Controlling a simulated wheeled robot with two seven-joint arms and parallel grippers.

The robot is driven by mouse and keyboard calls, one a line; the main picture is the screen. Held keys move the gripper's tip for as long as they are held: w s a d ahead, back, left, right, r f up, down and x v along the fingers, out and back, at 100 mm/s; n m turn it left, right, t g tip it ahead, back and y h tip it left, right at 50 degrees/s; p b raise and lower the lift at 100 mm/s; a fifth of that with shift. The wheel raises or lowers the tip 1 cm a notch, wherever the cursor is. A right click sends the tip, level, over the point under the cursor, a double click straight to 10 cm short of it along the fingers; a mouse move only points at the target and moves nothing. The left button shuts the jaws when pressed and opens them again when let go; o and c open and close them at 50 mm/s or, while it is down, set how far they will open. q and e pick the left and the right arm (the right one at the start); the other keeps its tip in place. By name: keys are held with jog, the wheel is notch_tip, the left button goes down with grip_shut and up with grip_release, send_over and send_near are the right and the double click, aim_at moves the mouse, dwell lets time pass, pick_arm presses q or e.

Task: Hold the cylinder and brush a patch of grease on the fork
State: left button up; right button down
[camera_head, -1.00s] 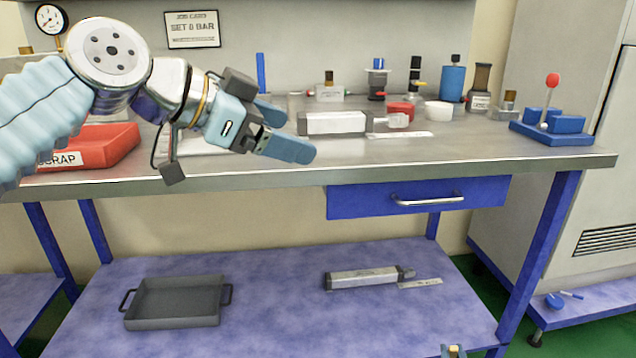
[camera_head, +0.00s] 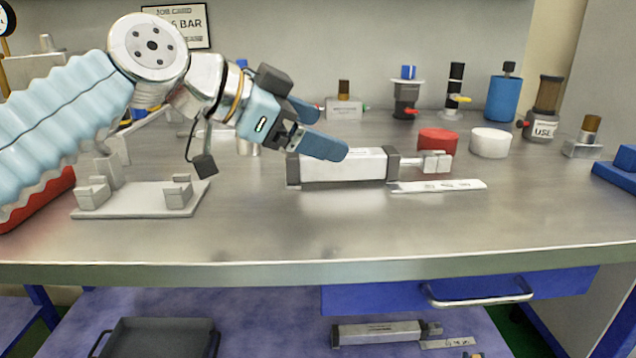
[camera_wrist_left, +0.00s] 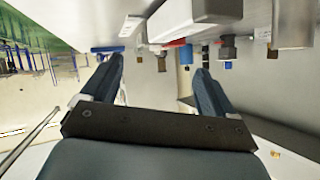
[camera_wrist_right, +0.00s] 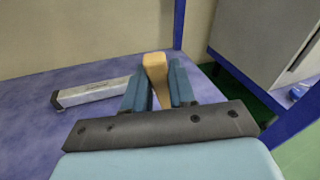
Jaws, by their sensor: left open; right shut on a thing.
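The cylinder (camera_head: 345,166), a silver box-shaped body with dark end caps, lies on the bench. Its pale fork (camera_head: 435,161) points right; no grease can be made out on it. A white marked strip (camera_head: 440,186) lies in front of the fork. My left gripper (camera_head: 330,133) is open and empty, its fingers overlapping the cylinder's left half in the head view; I cannot tell whether they touch. The cylinder seems to show at the top of the left wrist view (camera_wrist_left: 190,18). My right gripper (camera_wrist_right: 154,80) is shut on a tan wooden piece (camera_wrist_right: 154,66), low near the under-shelf.
A red pot (camera_head: 437,142) and a white pot (camera_head: 490,143) stand behind the fork. A grey cradle plate (camera_head: 145,200) is at left. Several valves and a blue can (camera_head: 505,99) line the back. A second cylinder (camera_head: 375,333) and a dark tray (camera_head: 158,340) are on the shelf below.

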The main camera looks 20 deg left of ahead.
aim_at(372, 153)
pick_arm(q)
jog(key=x, duration=1.1)
jog(key=shift+d+f, duration=0.1)
jog(key=shift+s, duration=0.1)
grip_shut()
jog(key=shift+f, duration=0.1)
